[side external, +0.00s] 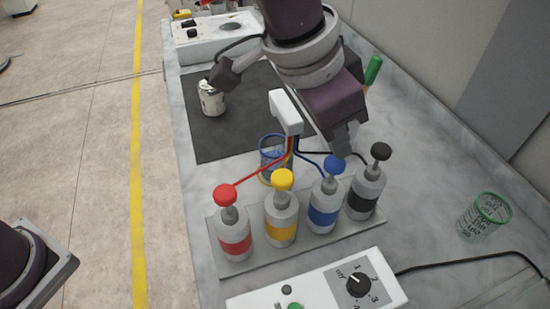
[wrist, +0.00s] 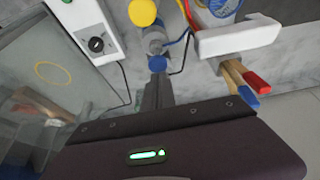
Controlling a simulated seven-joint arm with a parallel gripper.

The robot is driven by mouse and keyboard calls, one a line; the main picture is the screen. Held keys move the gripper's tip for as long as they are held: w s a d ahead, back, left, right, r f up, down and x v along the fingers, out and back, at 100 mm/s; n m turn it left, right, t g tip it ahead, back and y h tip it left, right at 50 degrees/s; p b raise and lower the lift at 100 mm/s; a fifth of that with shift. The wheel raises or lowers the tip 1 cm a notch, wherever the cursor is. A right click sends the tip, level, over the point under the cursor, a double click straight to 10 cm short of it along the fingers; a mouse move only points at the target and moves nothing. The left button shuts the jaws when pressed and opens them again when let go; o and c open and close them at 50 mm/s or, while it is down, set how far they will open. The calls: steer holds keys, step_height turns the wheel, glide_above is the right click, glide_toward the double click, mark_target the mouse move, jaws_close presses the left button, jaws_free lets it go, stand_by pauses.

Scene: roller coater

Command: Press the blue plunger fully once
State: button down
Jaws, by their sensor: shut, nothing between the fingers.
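The blue plunger (side external: 334,166) tops a grey bottle with a blue band (side external: 323,214), third from the left in a row of bottles. My gripper (side external: 343,152) is shut and empty, pointing down with its tips right at the blue plunger's top, slightly to its right. Whether they touch I cannot tell. In the wrist view the blue plunger (wrist: 157,63) shows just beyond my finger ends (wrist: 158,82). The blue plunger stands at about the height of its neighbours. The black bottle is hidden in the wrist view.
Red (side external: 225,194), yellow (side external: 282,180) and black (side external: 381,151) plungers stand beside it on a grey plate. Hoses run from a white block (side external: 285,111) close to my gripper. A control box (side external: 312,286) is in front; a green-rimmed beaker (side external: 485,218) stands right.

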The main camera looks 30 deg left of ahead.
step_height(320, 180, up, 6)
stand_by(0.5)
steer(key=s+a+r+n+t+y, duration=0.1)
steer(key=s+a+r+n, duration=0.1)
steer(key=a, duration=0.7)
steer(key=s+a+r+n, duration=0.1)
steer(key=a+r+n, duration=0.15)
steer(key=a, duration=0.75)
steer(key=s+a+f+n+y, duration=0.1)
steer(key=s+a+f+n, duration=0.1)
steer(key=s+a, duration=0.5)
steer(key=s+a+f+n+t+y, duration=0.1)
steer(key=s+a+f+n, duration=0.1)
steer(key=s+a+f, duration=0.3)
steer(key=s+a, duration=0.3)
steer(key=s, duration=0.1)
steer(key=shift+s+f, duration=0.15)
steer(key=shift+f, duration=0.15)
steer(key=shift+n, duration=0.25)
